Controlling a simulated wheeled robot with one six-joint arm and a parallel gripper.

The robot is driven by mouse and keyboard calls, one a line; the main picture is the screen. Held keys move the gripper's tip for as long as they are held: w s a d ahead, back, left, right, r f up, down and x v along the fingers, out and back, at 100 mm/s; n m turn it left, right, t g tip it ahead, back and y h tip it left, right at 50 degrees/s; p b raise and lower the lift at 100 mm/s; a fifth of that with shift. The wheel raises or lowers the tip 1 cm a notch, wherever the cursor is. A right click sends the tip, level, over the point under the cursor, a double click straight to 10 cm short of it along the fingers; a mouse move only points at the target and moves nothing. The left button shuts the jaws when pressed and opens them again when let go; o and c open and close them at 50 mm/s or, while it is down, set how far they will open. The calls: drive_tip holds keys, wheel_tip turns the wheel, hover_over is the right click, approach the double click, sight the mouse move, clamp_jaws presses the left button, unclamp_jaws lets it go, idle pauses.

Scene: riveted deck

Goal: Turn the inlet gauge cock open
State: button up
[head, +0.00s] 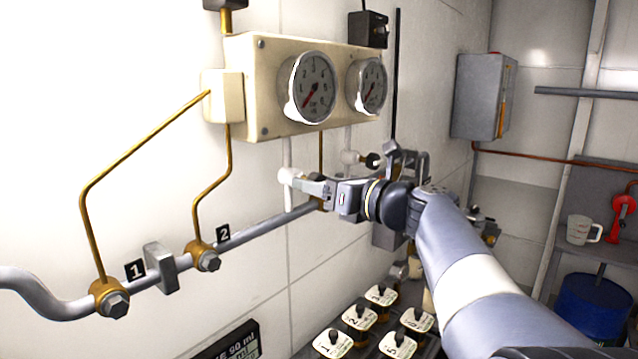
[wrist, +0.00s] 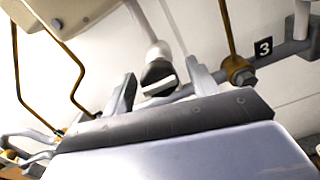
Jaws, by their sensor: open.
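A cream panel (head: 268,115) on the wall carries a left gauge (head: 308,88) and a right gauge (head: 367,86). Under the left gauge a white pipe runs down to a white cock (head: 289,175). My gripper (head: 308,187) is at this cock and hides its handle in the head view. In the wrist view the black cock handle (wrist: 158,75) stands between the two open fingers of my gripper (wrist: 160,88). Whether either finger touches it, I cannot tell. A second cock (head: 352,157) with a dark handle sits under the right gauge. No inlet label is readable.
A grey pipe (head: 265,226) with brass fittings and tags 1 and 2 runs along the wall below. Tag 3 (wrist: 264,49) shows in the wrist view. Several numbered labelled items (head: 360,317) stand below my arm. A grey box (head: 482,97) hangs at right.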

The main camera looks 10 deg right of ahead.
drive_tip(key=shift+c, duration=0.4)
drive_tip(key=c, duration=0.9)
drive_tip(key=n+b, duration=0.2)
drive_tip(key=n, duration=0.2)
drive_tip(key=shift+f+b, duration=0.2)
drive_tip(key=shift+b, duration=0.2)
drive_tip(key=n+b, duration=0.3)
drive_tip(key=n, duration=0.1)
drive_tip(key=shift+n, duration=0.3)
drive_tip(key=n+b, duration=0.3)
drive_tip(key=n, duration=0.2)
drive_tip(key=shift+d+b, duration=0.1)
drive_tip(key=shift+b, duration=0.25)
drive_tip(key=shift+r+n+b, duration=0.15)
drive_tip(key=shift+n+b, duration=1)
drive_tip(key=shift+n, duration=0.95)
